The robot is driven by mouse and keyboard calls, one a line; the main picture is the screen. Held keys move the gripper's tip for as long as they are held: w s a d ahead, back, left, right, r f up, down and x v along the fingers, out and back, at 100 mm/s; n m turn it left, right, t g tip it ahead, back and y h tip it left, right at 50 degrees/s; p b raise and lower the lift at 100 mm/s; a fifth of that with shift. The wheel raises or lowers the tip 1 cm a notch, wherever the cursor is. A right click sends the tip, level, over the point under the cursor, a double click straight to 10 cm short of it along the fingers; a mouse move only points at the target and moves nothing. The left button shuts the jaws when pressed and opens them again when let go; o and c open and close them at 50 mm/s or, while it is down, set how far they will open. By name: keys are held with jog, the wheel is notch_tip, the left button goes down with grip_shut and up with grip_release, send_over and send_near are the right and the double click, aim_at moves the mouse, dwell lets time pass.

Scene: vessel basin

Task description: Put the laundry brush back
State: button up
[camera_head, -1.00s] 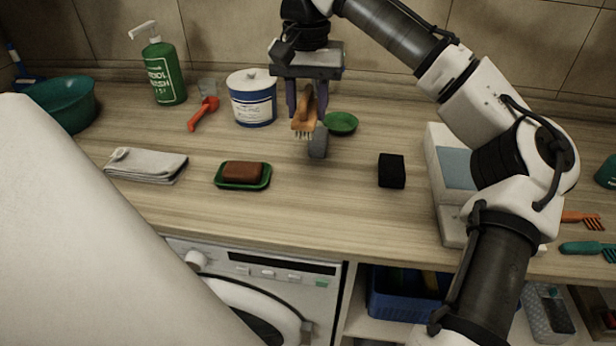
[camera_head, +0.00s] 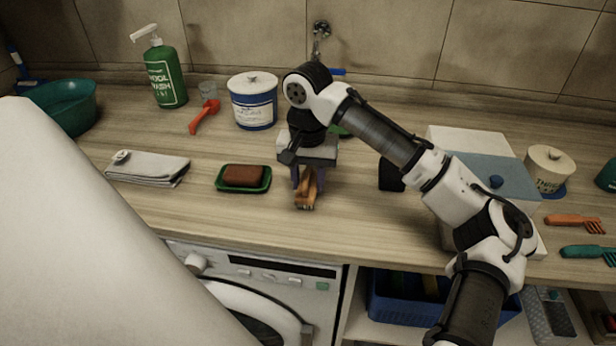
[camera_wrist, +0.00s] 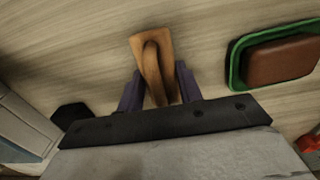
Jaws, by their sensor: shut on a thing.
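The laundry brush (camera_head: 306,203), with an orange-brown wooden body and handle, is in my gripper (camera_head: 306,178). The gripper is shut on its handle, low over the front part of the wooden counter. The wrist view also shows the brush (camera_wrist: 152,62), its looped handle between the two dark purple fingers of my gripper (camera_wrist: 158,90). Its bristles are barely visible, and I cannot tell whether it touches the counter.
A green soap dish (camera_head: 223,188) with a brown bar is just left of the gripper. A dark block (camera_head: 390,174) is to the right, partly behind my arm. The counter's front edge is close.

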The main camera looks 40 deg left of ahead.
aim_at(307, 170)
jog(key=o, duration=1)
jog(key=shift+f, duration=0.15)
notch_tip(307, 170, up, 12)
jog(key=shift+r+b, duration=0.2)
jog(key=shift+b, duration=0.2)
jog(key=shift+s+a, duration=0.1)
